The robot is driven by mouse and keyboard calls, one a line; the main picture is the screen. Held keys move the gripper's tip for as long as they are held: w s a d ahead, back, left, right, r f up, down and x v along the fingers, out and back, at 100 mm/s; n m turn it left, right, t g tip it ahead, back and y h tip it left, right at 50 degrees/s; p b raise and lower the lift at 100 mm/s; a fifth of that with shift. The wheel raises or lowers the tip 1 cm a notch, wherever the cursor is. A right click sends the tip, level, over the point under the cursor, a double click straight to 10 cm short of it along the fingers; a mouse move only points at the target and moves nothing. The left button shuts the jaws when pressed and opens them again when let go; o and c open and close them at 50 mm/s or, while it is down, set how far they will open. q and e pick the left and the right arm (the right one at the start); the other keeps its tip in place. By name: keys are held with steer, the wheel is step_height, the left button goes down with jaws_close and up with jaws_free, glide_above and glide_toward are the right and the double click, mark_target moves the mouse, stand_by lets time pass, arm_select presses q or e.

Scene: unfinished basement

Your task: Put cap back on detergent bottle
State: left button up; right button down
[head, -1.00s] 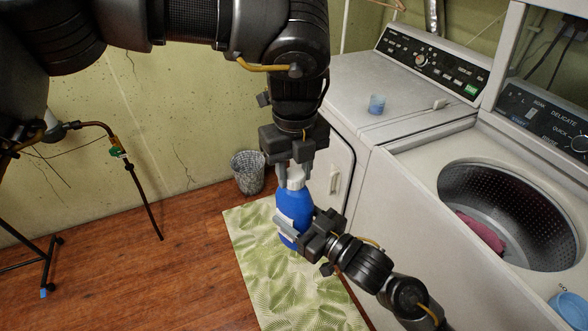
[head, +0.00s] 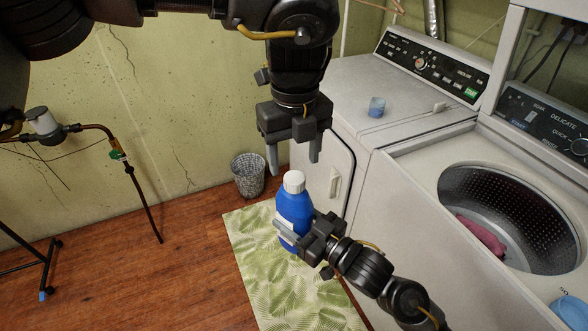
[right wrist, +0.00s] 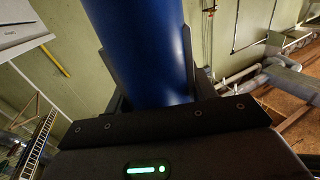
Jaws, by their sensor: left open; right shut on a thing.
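The blue detergent bottle (head: 298,211) is held roughly upright in the air in the head view, above the green mat. Its white cap (head: 294,181) sits on top of the bottle's neck; I cannot tell how tightly. My right gripper (head: 289,236) is shut around the bottle's body, and the blue body also shows between the fingers in the right wrist view (right wrist: 140,50). My left gripper (head: 293,164) is open, fingers pointing down, just above the cap and apart from it.
A dryer or washer (head: 350,95) with a small blue cup (head: 376,107) on top stands behind right. An open washer (head: 430,185) holds a red cloth (head: 482,238). A wire wastebasket (head: 248,174) stands by the wall. The patterned green mat (head: 262,275) lies on the wood floor.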

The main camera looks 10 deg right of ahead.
arm_select(q)
step_height(320, 180, up, 7)
steer(key=shift+r, duration=0.15)
stand_by(0.9)
